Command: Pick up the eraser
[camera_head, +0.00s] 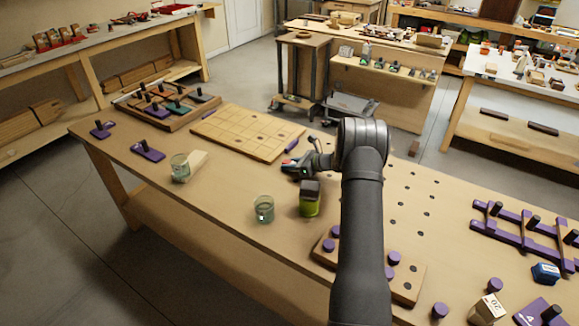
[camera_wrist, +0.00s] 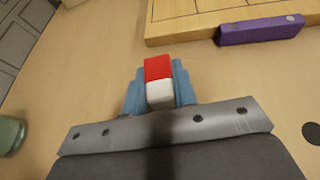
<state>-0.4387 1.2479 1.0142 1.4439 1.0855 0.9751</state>
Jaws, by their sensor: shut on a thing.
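The eraser is a small red and white block (camera_wrist: 159,80) between the blue fingers of my gripper (camera_wrist: 160,84) in the wrist view. The fingers are shut on it, one on each side, with its red end at the far side. In the head view my gripper (camera_head: 291,165) is low over the bench, just in front of the wooden grid board. Only a bit of red shows at the fingers there. I cannot tell whether the eraser touches the bench.
The grid board (camera_head: 248,132) and a purple bar (camera_head: 292,146) lie just beyond my gripper. A green container (camera_head: 310,208) and a glass (camera_head: 264,208) stand nearer. Another glass (camera_head: 180,167) stands left beside a pale block (camera_head: 197,160). Bare bench (camera_head: 235,180) lies between.

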